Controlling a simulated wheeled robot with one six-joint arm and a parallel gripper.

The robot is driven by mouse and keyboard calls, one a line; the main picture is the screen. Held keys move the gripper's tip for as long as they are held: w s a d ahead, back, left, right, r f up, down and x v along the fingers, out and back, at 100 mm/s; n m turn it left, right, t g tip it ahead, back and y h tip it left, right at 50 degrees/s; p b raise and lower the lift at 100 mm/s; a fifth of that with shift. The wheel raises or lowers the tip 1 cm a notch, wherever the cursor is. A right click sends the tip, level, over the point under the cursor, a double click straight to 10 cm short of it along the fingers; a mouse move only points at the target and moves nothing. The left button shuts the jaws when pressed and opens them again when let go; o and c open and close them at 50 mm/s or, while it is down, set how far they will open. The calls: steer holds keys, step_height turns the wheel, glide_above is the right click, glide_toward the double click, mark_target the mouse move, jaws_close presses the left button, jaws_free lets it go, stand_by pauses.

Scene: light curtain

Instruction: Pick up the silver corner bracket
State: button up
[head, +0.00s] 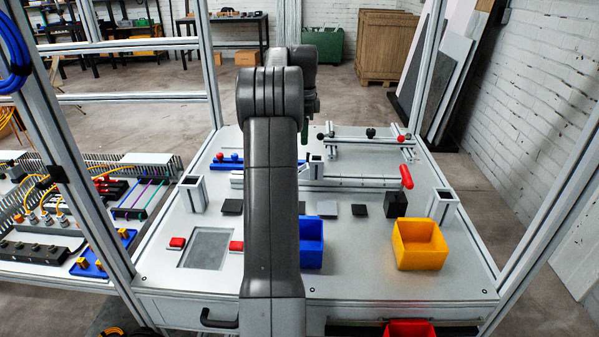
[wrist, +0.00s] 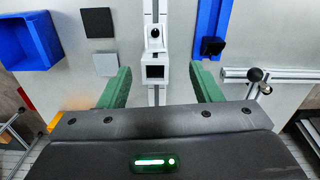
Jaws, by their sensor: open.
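My gripper (wrist: 160,70) is open, with one green finger on each side of a silver-white piece (wrist: 155,70) that has a dark square opening. This piece looks like the silver corner bracket, though its corner shape is not clear. It sits on a silver rail (wrist: 156,16), and gaps show between it and both fingers. In the head view the same piece seems to be the small block (head: 315,167) on the long rail, partly hidden by my arm.
A blue bin (head: 312,245) and a yellow bin (head: 419,246) stand at the table's front. Dark and grey square plates (head: 327,209) and a black block (head: 395,204) lie between bins and rail. A red-handled rail (head: 406,177) and hollow posts (head: 443,206) stand nearby.

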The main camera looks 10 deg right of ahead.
step_height(320, 180, down, 8)
steer(key=shift+s+r+b, duration=0.15)
steer(key=shift+r+b, duration=0.05)
steer(key=shift+b, duration=0.1)
steer(key=f, duration=0.5)
steer(key=shift+s+d+f, duration=0.1)
steer(key=shift+s, duration=0.15)
steer(key=c, duration=1.1)
